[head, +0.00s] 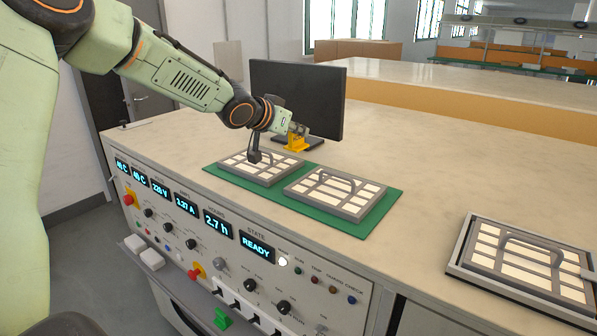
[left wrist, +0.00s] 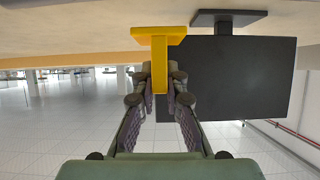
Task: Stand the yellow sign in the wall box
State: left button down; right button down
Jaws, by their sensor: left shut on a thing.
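The yellow sign (head: 296,143) is at the far side of the bench, in front of the black monitor. My left gripper (head: 299,130) is shut on it. In the left wrist view the sign (left wrist: 159,65) is a narrow stem between the fingertips of the left gripper (left wrist: 160,84), with a wider flat plate at its bench end. That plate is at or close to the bench top; I cannot tell if it touches. I cannot make out a wall box in either view. My right gripper is not in view.
The black monitor (head: 318,98) stands just behind the sign. Two framed trays with handles (head: 262,181) (head: 297,188) lie on a green mat (head: 385,212). Another tray (head: 456,258) lies at the right. The bench top (head: 450,160) between is clear. A control panel (head: 180,229) faces the front.

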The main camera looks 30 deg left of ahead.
aim_at(290, 147)
pick_arm(q)
jog(key=f+b, duration=0.2)
jog(key=f, duration=0.1)
jog(key=f+b, duration=0.1)
jog(key=f, duration=0.1)
jog(key=shift+s+a, duration=0.1)
jog(key=shift+a, duration=0.3)
jog(key=shift+w+d+f, duration=0.2)
jog(key=shift+w, duration=0.1)
jog(key=shift+s+d+f+b, duration=0.1)
jog(key=shift+s+f+b, duration=0.2)
jog(key=shift+f+b, duration=0.25)
jog(key=shift+s+f+b, duration=0.25)
jog(key=shift+f+b, duration=0.5)
jog(key=shift+f, duration=0.15)
jog(key=shift+w+a+f, duration=0.15)
jog(key=shift+a+f, duration=0.05)
jog(key=shift+a, duration=0.05)
jog(key=shift+w+d, duration=0.1)
jog(key=shift+w, duration=0.2)
jog(key=c, duration=1.7)
grip_release()
jog(key=shift+d, duration=0.1)
jog(key=shift+c, duration=0.2)
jog(key=shift+o, duration=0.9)
jog(key=shift+s, duration=0.1)
jog(key=shift+o, duration=0.6)
jog(key=shift+s+r, duration=0.15)
jog(key=shift+o, duration=0.2)
